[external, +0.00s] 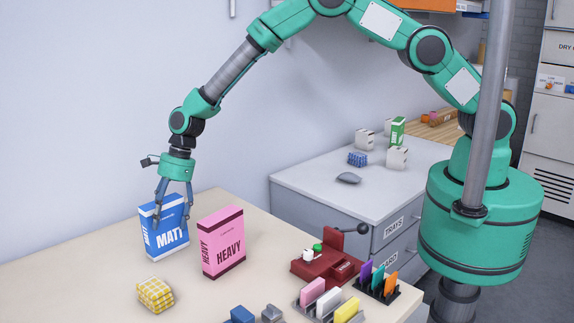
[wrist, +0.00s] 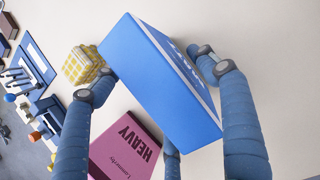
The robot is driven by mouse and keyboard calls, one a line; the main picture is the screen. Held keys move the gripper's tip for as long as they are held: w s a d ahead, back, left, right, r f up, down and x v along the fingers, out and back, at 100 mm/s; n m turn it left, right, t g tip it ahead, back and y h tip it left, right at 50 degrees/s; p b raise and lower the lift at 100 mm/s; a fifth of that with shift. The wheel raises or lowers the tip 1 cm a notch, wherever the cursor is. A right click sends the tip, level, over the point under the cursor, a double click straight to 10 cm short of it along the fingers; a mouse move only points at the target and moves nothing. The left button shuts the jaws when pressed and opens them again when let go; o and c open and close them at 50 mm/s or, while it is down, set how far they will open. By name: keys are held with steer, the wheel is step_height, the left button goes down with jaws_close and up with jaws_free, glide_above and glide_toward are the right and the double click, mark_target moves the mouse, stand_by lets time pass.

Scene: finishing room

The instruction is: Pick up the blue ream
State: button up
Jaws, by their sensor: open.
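The blue ream (external: 165,242), marked MATT, stands upright on the pale table beside the wall. My gripper (external: 173,208) is above it, pointing down, with its fingers spread around the upper part of the ream. In the wrist view, the blue ream (wrist: 160,88) lies between the open fingers of my gripper (wrist: 155,64), its blue top and side facing the camera. I cannot tell whether any finger touches it. The ream appears to rest on the table.
A pink ream (external: 223,243) marked HEAVY stands close on the right; it also shows in the wrist view (wrist: 120,150). A yellow checked bundle (external: 155,294) lies in front. A red device (external: 322,262) and card holders (external: 376,285) are further right. The wall is behind.

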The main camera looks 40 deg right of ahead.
mark_target(161, 234)
steer(key=shift+x, duration=2.55)
steer(key=shift+w, duration=0.15)
jaws_close()
steer(key=shift+w+a, duration=0.1)
